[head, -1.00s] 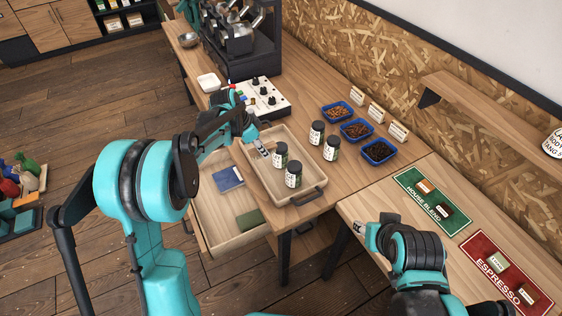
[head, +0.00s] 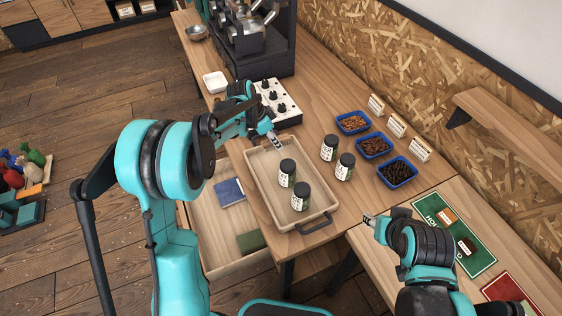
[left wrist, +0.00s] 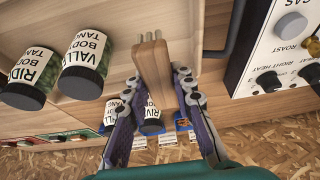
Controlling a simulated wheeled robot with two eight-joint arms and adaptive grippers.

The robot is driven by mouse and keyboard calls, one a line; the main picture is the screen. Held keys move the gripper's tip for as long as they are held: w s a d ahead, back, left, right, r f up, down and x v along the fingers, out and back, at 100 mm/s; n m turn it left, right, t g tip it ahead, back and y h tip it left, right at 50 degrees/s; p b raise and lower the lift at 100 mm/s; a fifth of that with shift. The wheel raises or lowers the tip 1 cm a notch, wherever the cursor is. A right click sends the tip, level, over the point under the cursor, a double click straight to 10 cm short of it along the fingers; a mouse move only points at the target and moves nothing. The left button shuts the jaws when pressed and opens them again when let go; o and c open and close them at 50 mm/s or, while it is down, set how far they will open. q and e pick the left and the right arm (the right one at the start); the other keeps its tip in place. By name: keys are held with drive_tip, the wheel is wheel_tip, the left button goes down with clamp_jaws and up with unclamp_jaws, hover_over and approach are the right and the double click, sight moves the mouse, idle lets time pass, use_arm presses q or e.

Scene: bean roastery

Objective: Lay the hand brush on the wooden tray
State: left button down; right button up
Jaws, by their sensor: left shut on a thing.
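The wooden tray (head: 263,187) lies on the table, with two dark jars (head: 287,172) (head: 300,196) standing in it. My left gripper (head: 276,140) is over the tray's far end. In the left wrist view its fingers (left wrist: 155,100) are shut on a wooden piece (left wrist: 152,68) with short grey prongs, which appears to be the hand brush. The brush cannot be made out in the head view, and its contact with the tray cannot be told. My right gripper (head: 370,220) is near the front table edge; its opening cannot be told.
Two more jars (head: 330,147) (head: 345,166) and blue bean trays (head: 374,146) stand right of the tray. A control panel (head: 277,103) is behind it. An open drawer (head: 207,225) below holds a blue book (head: 229,192) and a green one (head: 250,241).

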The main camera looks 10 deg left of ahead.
sight(279, 159)
use_arm(q)
wheel_tip(279, 159, down, 8)
drive_tip(key=b, duration=0.2)
drive_tip(key=shift+r+b, duration=0.15)
drive_tip(key=shift+b, duration=0.15)
drive_tip(key=c, duration=1.3)
unclamp_jaws()
